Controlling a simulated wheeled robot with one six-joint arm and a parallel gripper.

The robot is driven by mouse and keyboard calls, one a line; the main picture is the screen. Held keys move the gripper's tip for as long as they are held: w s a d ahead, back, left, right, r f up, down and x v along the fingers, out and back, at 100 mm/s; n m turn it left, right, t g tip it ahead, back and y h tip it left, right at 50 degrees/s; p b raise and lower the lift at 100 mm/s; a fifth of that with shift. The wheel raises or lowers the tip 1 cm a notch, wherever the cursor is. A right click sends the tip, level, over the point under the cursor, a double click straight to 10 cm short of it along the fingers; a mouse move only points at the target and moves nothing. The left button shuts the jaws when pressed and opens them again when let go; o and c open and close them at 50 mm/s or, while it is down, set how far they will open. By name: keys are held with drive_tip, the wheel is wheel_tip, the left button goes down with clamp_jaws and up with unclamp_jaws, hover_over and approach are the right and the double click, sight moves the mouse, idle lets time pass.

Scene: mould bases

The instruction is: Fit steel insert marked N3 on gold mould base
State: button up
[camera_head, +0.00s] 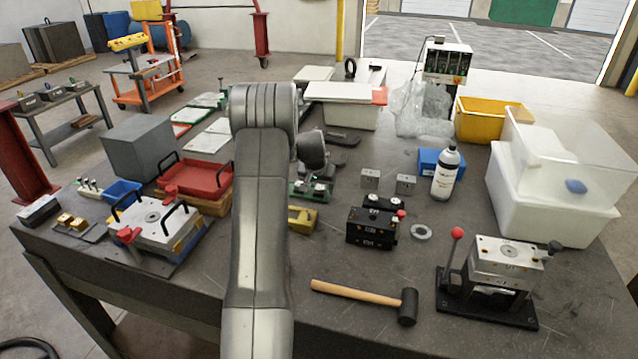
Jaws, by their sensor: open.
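The gold mould base (301,221) stands on the bench at the middle, partly hidden behind my arm. Two small steel blocks, one to the left (370,179) and one to the right (406,184), stand behind the black block; their marks are too small to read, so I cannot tell which is N3. More small metal pieces sit on a green plate (309,190) just behind the gold base. My gripper (338,154) is open beyond the arm, above the bench behind the green plate, and seems empty; its fingertips are partly unclear.
A black block (371,228) with a red knob stands right of the gold base. A mallet (365,301) lies in front. A steel fixture (505,265) stands front right, a bottle (445,173) behind. A clamped plate (155,219) and red tray (195,178) stand left.

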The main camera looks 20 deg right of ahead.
drive_tip(key=c, duration=1.3)
drive_tip(key=shift+r, duration=0.8)
